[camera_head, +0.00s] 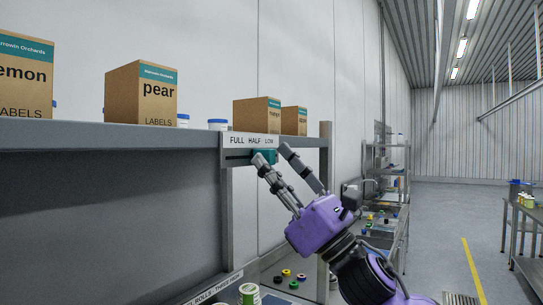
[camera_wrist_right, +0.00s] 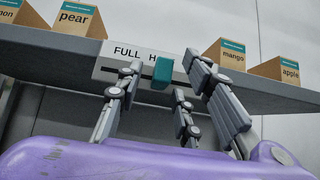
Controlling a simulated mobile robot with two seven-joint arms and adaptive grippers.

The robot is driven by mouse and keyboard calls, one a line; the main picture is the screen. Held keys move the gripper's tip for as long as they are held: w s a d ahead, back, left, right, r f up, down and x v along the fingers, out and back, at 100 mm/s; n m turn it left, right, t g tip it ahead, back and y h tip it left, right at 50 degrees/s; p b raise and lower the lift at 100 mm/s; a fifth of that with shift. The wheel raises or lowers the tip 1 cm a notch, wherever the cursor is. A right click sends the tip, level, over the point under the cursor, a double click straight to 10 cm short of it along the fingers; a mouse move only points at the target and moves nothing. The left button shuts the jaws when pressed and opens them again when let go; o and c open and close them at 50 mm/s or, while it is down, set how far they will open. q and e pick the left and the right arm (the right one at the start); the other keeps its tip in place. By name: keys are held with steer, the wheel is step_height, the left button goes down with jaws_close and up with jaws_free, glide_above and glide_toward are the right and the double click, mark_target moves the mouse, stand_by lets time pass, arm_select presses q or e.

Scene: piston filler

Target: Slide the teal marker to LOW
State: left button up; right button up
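The teal marker (camera_head: 265,156) sits on the slotted strip (camera_head: 237,153) under the FULL HALF LOW label (camera_head: 249,141) on the shelf's front edge. In the head view it shows below HALF and LOW, partly hidden by a fingertip; its exact position is hard to tell. In the wrist view the marker (camera_wrist_right: 163,74) covers the label after the "H". My right gripper (camera_head: 271,153) is open, with fingers on either side of the marker. In the wrist view small gaps show between the marker and the fingers (camera_wrist_right: 164,66). My left gripper is not in view.
Cardboard label boxes, such as the pear box (camera_head: 141,94), stand on the shelf (camera_head: 100,137) above. Colored rolls (camera_head: 286,272) and a can (camera_head: 249,294) are lower down. Open floor lies to the right.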

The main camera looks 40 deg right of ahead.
steer(key=shift+w+r, duration=0.4)
steer(key=shift+r, duration=0.1)
steer(key=shift+w+a, duration=0.1)
steer(key=shift+a, duration=0.05)
steer(key=c, duration=0.8)
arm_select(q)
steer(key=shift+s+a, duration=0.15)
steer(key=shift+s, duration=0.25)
arm_select(e)
jaws_close()
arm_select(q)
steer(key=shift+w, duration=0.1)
